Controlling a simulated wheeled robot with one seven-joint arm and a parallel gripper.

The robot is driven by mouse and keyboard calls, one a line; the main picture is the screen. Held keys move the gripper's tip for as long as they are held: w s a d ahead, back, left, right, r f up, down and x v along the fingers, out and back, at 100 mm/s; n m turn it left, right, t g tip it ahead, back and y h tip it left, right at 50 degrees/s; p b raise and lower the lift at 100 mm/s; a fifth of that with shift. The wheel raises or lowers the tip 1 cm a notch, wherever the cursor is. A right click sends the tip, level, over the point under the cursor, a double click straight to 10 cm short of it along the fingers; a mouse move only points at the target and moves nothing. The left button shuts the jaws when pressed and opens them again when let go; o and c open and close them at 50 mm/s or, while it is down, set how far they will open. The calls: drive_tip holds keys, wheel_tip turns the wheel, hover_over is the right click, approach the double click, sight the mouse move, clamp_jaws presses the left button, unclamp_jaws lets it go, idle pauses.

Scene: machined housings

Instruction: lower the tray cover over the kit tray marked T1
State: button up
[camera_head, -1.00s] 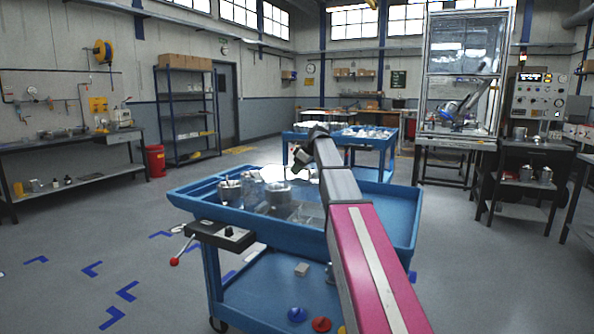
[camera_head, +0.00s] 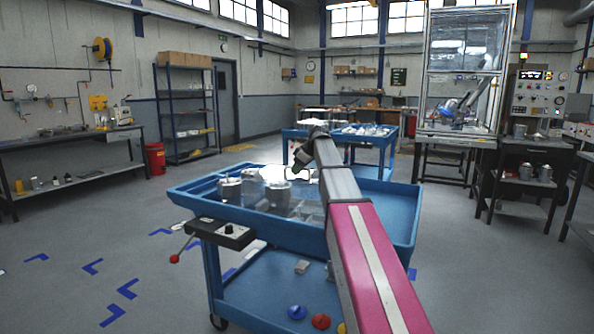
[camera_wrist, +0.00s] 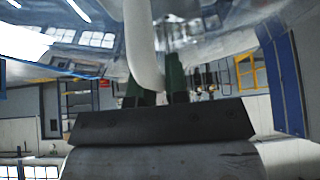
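My gripper (camera_head: 299,167) is above the left half of the blue cart's top, partly hidden by my arm. In the wrist view its two dark green fingers (camera_wrist: 160,88) stand close together at a pale curved strip of the clear tray cover (camera_wrist: 146,45), and it looks shut on it. The see-through cover fills the upper wrist view with reflections. In the head view the cover (camera_head: 268,178) shows only as a faint glossy sheen around metal housings (camera_head: 230,189). The kit tray lies under or among these; its outline and any T1 mark cannot be made out.
The blue cart (camera_head: 405,235) has a raised rim and free room at its right end. A black control box (camera_head: 222,233) with a red-knobbed lever is on its front left. A second blue cart (camera_head: 362,134) stands behind. Coloured parts (camera_head: 297,312) lie on the lower shelf.

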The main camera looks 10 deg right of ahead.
drive_tip(key=o, duration=0.5)
drive_tip(key=v, duration=1.1)
drive_tip(key=shift+a, duration=0.1)
drive_tip(key=shift+w+a, duration=0.1)
